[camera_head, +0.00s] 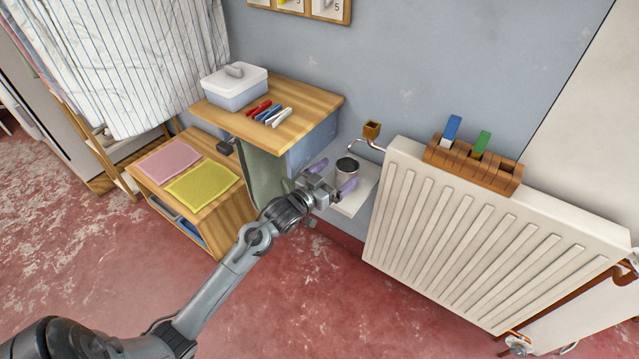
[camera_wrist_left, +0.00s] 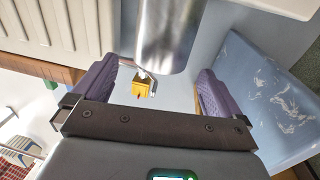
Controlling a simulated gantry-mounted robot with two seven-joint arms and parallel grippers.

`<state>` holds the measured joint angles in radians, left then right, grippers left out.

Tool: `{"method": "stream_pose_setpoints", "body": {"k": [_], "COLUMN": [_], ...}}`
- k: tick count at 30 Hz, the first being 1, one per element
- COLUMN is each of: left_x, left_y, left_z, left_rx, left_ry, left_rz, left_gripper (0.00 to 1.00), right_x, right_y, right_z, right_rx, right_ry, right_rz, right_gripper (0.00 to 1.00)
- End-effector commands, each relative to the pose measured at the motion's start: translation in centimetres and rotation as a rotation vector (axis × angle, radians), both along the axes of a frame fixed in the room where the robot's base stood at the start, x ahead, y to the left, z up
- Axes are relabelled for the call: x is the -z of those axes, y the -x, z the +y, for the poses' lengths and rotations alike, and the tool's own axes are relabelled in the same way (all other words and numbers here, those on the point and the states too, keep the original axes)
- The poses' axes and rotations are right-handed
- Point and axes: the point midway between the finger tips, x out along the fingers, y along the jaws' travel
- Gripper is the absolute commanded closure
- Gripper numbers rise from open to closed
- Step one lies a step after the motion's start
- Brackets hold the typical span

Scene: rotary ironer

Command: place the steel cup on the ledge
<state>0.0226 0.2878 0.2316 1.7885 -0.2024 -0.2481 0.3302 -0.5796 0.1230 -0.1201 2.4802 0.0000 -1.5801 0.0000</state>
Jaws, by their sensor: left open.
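The steel cup (camera_head: 347,170) stands upright on the small white ledge (camera_head: 352,203) between the wooden cabinet and the radiator. My left gripper (camera_head: 333,178) is open, with its purple fingers on either side of the cup's near side. In the left wrist view, the cup (camera_wrist_left: 168,38) shows as a shiny cylinder between and beyond the open fingers (camera_wrist_left: 155,80), with gaps on both sides. The ledge (camera_wrist_left: 250,7) shows there at the top edge. The gripper hides part of the ledge and the cup's lower side. My right gripper is not in view.
A white ribbed radiator (camera_head: 470,235) is close on the right, with a wooden block rack (camera_head: 470,165) on top. A brass-coloured cube on a bent pipe (camera_head: 371,130) is behind the cup.

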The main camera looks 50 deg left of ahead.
Motion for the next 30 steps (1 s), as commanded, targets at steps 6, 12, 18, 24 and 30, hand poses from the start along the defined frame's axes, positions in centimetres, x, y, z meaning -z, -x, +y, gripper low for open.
{"method": "stream_pose_setpoints", "body": {"k": [6, 12, 18, 24, 30], "left_x": [-0.2, -0.1, 2.0, 7.6, 11.8], "left_y": [3.8, 6.0, 7.8, 12.9, 21.7], "left_z": [-0.2, -0.3, -2.2, -7.6, -13.6], "left_rx": [0.000, 0.000, -0.006, -0.010, 0.038], "left_ry": [0.000, 0.001, -0.011, -0.050, -0.085], "left_rz": [0.001, 0.001, 0.107, 0.441, 0.841], "left_gripper": [0.00, 0.00, 0.00, 0.00, 0.00], "right_x": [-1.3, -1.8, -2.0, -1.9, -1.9], "right_y": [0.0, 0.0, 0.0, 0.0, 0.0], "right_z": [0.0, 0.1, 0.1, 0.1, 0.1], "right_rx": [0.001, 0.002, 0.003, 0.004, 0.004], "right_ry": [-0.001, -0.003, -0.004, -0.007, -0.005], "right_rz": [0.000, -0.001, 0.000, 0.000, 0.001], "right_gripper": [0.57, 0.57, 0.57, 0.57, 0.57]}}
